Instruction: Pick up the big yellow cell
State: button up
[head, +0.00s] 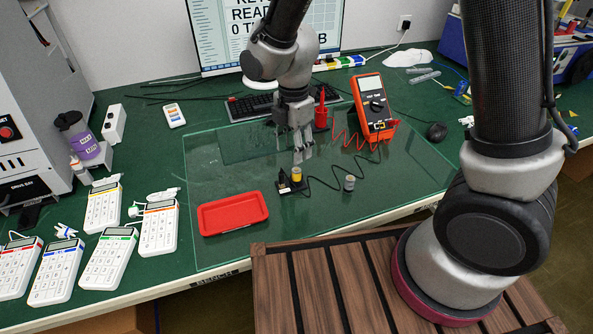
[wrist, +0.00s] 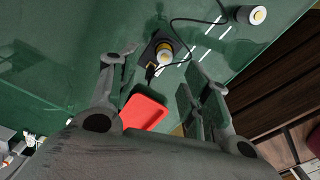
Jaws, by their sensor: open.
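The big yellow cell (head: 297,174) stands upright on a small black holder (head: 288,187) on the glass mat. In the wrist view the cell (wrist: 165,54) shows its pale round top, between the fingertips and slightly beyond them. My gripper (head: 302,156) points down just above and behind the cell, apart from it as far as I can tell. In the wrist view my gripper (wrist: 166,66) has its fingers spread with nothing between them. A second, grey cell (head: 349,184) stands to the right on the mat.
A red tray (head: 233,214) lies left of the holder. Black wires run from the holder towards an orange-red multimeter (head: 374,106) at the back right. Several white keypads (head: 103,207) lie on the left. The glass mat (head: 215,165) is clear around the tray.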

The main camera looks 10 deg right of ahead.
aim_at(296, 169)
jog(key=shift+f+n, duration=0.3)
jog(key=shift+n, duration=0.1)
jog(key=f, duration=0.7)
jog(key=shift+s+d+f, duration=0.15)
jog(key=shift+s+d, duration=0.1)
grip_shut()
